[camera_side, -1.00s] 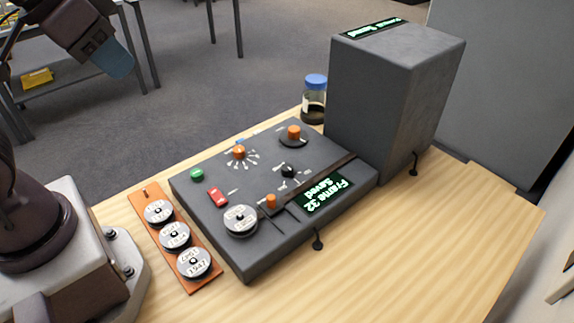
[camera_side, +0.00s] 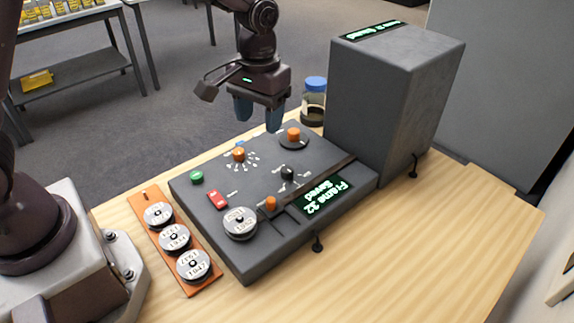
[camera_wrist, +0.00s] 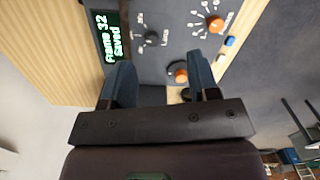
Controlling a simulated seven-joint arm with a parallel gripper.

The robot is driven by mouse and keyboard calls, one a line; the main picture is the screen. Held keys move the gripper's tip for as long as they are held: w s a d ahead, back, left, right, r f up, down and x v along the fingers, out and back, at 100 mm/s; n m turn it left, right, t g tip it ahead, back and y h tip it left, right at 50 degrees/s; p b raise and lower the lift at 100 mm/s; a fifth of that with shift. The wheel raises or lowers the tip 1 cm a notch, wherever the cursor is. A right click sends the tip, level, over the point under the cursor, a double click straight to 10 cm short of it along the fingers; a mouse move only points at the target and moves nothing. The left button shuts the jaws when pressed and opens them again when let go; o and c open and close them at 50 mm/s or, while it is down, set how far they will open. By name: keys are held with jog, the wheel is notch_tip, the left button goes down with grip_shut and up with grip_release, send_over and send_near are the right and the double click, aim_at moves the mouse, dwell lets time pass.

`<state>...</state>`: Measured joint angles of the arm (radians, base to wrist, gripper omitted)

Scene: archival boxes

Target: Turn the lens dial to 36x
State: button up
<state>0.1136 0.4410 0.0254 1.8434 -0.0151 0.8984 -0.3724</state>
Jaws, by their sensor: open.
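The lens dial is a small black knob with white marks around it on the dark grey control panel; it shows in the side view (camera_side: 288,173) and in the wrist view (camera_wrist: 151,38), where the label beside it seems to read "Lens". Its setting is too small to read. My gripper (camera_side: 259,116) is open and empty, pointing down above the back of the panel, behind and above the dial. In the wrist view my gripper's blue fingers (camera_wrist: 160,82) are spread apart, with the dial ahead of them and not between them.
A larger orange knob (camera_side: 293,134) and an orange dial with ticks (camera_side: 239,154) stand near the gripper. The display (camera_side: 324,195) reads "Frame 32 Saved". A tall grey box (camera_side: 390,95) and a blue-capped jar (camera_side: 314,100) stand close by. Film reels (camera_side: 175,238) lie in front.

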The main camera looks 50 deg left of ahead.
jog(key=n, duration=0.2)
send_over(287, 169)
jog(key=s, duration=0.2)
notch_tip(287, 169, down, 3)
jog(key=w+n, duration=0.1)
jog(key=w, duration=0.1)
jog(key=shift+n, duration=0.3)
notch_tip(287, 169, down, 12)
jog(key=shift+f, duration=0.1)
jog(key=c, duration=0.9)
